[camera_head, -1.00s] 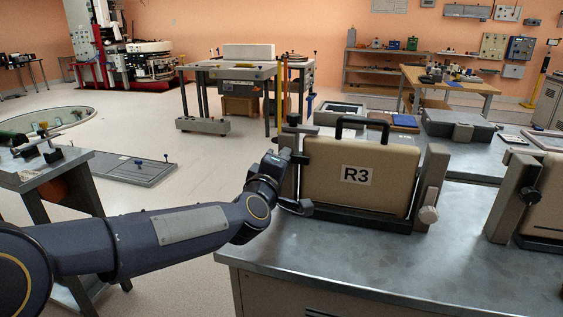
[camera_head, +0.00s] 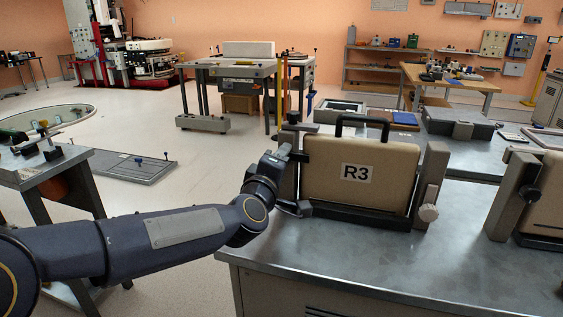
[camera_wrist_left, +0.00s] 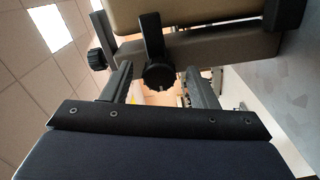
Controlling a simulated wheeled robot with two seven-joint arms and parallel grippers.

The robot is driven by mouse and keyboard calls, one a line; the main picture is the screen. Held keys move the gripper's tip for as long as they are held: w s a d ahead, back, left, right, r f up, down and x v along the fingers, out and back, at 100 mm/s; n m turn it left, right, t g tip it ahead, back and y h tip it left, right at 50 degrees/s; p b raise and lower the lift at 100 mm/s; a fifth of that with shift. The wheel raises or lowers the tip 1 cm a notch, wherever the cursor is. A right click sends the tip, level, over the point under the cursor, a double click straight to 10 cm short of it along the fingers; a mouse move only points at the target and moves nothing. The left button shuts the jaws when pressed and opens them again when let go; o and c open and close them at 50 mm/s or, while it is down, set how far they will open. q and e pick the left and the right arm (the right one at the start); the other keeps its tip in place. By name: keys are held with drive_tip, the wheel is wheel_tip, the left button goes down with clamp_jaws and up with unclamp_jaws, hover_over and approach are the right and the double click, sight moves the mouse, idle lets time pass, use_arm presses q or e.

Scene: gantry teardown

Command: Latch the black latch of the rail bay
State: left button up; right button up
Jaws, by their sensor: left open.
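The beige module marked R3 (camera_head: 360,176), with a black handle on top, stands upright between two grey posts of the rail bay. A black latch piece (camera_head: 299,128) shows at the top of the left post (camera_head: 288,165). My left gripper (camera_head: 290,181) is at the left side of that post, fingers spread. In the left wrist view, my left gripper (camera_wrist_left: 159,85) is open, with a black round knob on a black arm (camera_wrist_left: 160,72) between or just beyond its fingertips. Contact cannot be told. A second black knob (camera_wrist_left: 97,59) shows to the left. My right gripper is out of view.
The bay stands on a grey metal bench (camera_head: 350,255), clear in front. Another bay (camera_head: 517,195) stands at the right. Open floor lies left of the bench.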

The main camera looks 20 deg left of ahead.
use_arm(q)
drive_tip(key=s, duration=0.6)
drive_tip(key=shift+s+p, duration=0.3)
drive_tip(key=shift+s, duration=0.05)
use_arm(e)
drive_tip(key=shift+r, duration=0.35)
use_arm(q)
drive_tip(key=shift+a, duration=0.15)
drive_tip(key=s+a+f+m+g+h, duration=0.2)
drive_tip(key=s+f+m+g, duration=0.55)
drive_tip(key=s, duration=0.65)
drive_tip(key=s+a+f+m+g+h, duration=0.1)
drive_tip(key=s+f+m+g, duration=0.35)
drive_tip(key=s+f, duration=0.75)
wheel_tip(320, 180, up, 24)
drive_tip(key=s+p, duration=0.2)
drive_tip(key=p, duration=2.1)
drive_tip(key=shift+a+m+p, duration=0.2)
drive_tip(key=shift+m+p, duration=0.15)
drive_tip(key=shift+m, duration=0.05)
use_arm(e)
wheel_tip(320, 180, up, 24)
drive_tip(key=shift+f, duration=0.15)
use_arm(q)
drive_tip(key=shift+f, duration=0.15)
